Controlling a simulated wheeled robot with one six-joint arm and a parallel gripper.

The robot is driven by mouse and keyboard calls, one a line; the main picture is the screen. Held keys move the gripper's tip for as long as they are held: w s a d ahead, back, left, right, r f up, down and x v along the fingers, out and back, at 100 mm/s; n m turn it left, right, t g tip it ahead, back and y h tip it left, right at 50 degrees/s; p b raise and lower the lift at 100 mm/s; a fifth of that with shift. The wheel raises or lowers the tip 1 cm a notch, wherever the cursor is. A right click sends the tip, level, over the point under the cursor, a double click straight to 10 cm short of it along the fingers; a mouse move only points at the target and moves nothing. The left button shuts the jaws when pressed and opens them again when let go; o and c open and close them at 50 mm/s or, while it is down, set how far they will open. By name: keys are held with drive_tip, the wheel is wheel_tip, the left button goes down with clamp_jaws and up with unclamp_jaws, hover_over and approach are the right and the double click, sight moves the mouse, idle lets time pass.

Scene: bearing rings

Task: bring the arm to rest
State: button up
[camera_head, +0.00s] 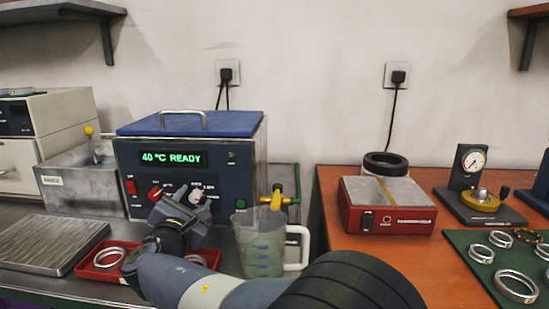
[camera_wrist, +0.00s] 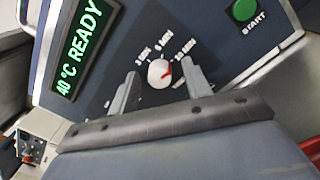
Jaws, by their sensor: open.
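My gripper (camera_head: 184,198) is in front of the control panel of a blue-lidded machine (camera_head: 238,160). In the wrist view my gripper (camera_wrist: 165,84) is open, with its two fingers apart on either side of the white dial (camera_wrist: 160,73). The dial's red pointer is turned toward the right-hand marking. I cannot tell whether the fingertips touch the panel. The machine's display (camera_head: 171,158) reads "40 °C READY". A green START button (camera_wrist: 243,10) is on the panel to the right of the dial. My arm reaches in from the lower right of the head view.
A red tray (camera_head: 84,270) with metal rings lies below my gripper. A clear jug (camera_head: 262,246) stands close to the right of my arm. A ribbed metal plate (camera_head: 50,244) lies at left. A red heater (camera_head: 388,217) and a green mat (camera_head: 470,268) with rings are on the wooden bench.

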drive_tip(key=n+p, duration=0.4)
drive_tip(key=p, duration=0.1)
drive_tip(key=n+p, duration=0.3)
drive_tip(key=shift+r+y, duration=0.25)
drive_tip(key=shift+y, duration=0.05)
drive_tip(key=n+p, duration=0.5)
drive_tip(key=p, duration=0.1)
drive_tip(key=shift+n+p, duration=0.95)
drive_tip(key=shift+n, duration=0.05)
drive_tip(key=shift+s+a+f, duration=0.15)
drive_tip(key=shift+s+f, duration=0.05)
drive_tip(key=shift+s, duration=0.65)
